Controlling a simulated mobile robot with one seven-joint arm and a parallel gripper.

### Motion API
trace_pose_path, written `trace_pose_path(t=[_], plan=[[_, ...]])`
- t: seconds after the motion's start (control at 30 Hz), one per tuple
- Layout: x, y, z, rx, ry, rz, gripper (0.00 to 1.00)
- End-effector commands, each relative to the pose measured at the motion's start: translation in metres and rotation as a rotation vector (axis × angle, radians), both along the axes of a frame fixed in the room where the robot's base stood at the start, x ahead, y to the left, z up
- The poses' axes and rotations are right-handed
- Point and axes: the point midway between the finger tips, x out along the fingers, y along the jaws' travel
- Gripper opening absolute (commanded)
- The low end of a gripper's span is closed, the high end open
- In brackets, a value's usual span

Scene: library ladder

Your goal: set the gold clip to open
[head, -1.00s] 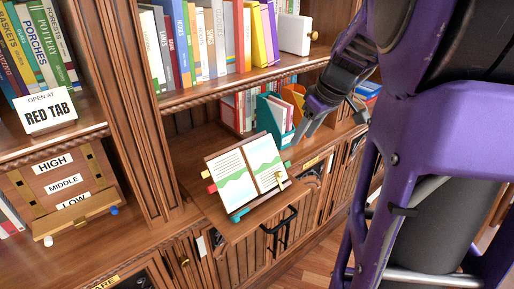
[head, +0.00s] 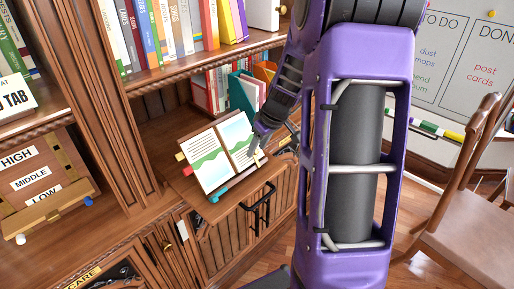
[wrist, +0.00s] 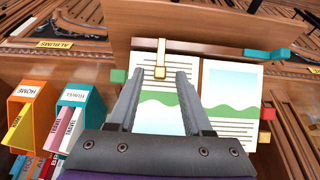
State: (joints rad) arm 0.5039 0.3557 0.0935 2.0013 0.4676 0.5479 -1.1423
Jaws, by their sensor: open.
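The gold clip (wrist: 160,58) is a short upright bar at the edge of an open book (wrist: 230,95), over the page with a green hill picture. In the head view the clip (head: 256,156) is small and partly beside my fingers. I cannot tell how it is set. My gripper (wrist: 161,73) is open and empty, its two fingers over the page, with the clip between and just beyond their tips in the wrist view. In the head view my gripper (head: 264,141) reaches down to the book's right page from above right.
The book lies tilted on a wooden stand (head: 238,188); a teal clip (wrist: 266,54) sits on its edge, and coloured tabs stick out. Orange (wrist: 32,112) and teal (wrist: 78,108) book holders stand beside it. Shelves of books are above. A chair (head: 470,200) stands at right.

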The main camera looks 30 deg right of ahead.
Motion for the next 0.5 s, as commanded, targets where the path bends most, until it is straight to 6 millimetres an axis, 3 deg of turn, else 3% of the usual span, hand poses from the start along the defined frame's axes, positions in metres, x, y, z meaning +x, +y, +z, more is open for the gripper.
trace_pose_path(t=[0.37, 0.5], plan=[[0.0031, 0.0011, -0.0069, -0.001, -0.001, 0.000, 0.50], [0.0030, 0.0010, -0.0067, -0.001, -0.001, 0.000, 0.28]])
